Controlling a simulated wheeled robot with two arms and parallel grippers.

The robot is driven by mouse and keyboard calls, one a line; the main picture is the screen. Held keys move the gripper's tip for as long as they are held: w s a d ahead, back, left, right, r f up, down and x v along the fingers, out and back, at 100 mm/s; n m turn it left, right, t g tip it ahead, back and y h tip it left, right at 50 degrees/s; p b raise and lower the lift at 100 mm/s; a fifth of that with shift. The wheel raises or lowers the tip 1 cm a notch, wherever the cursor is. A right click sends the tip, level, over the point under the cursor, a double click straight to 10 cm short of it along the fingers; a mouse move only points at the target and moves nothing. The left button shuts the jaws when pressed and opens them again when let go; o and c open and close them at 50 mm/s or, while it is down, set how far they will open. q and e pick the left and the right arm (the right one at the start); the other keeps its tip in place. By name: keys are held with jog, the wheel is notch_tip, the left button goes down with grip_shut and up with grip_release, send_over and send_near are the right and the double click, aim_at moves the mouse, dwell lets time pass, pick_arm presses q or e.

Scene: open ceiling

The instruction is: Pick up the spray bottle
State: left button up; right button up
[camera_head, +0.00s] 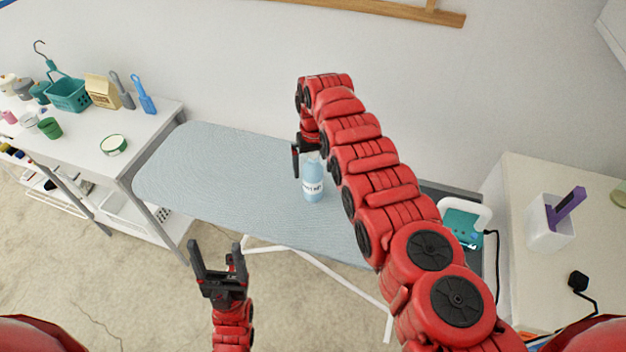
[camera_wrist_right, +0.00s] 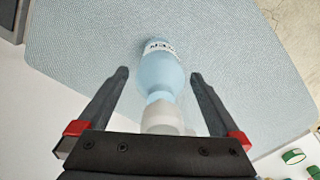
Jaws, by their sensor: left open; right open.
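The light blue spray bottle (camera_head: 313,182) stands upright on the ironing board (camera_head: 220,165), with a white label on its side. My right gripper (camera_head: 302,161) is beside the bottle's upper part, its arm reaching over the board from the right. In the right wrist view the bottle (camera_wrist_right: 160,72) lies between the two open fingers of the right gripper (camera_wrist_right: 158,80), with its pale top nearest the palm. The fingers look apart from it. My left gripper (camera_head: 218,258) is open and empty in front of the board, over the floor.
A white shelf unit (camera_head: 85,150) at the left holds a teal basket (camera_head: 68,94), a green cup (camera_head: 50,127) and several tools. An iron (camera_head: 464,222) sits at the board's right end. A cabinet (camera_head: 515,195) at the right holds a white holder (camera_head: 548,228).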

grip_shut()
dwell(0.5)
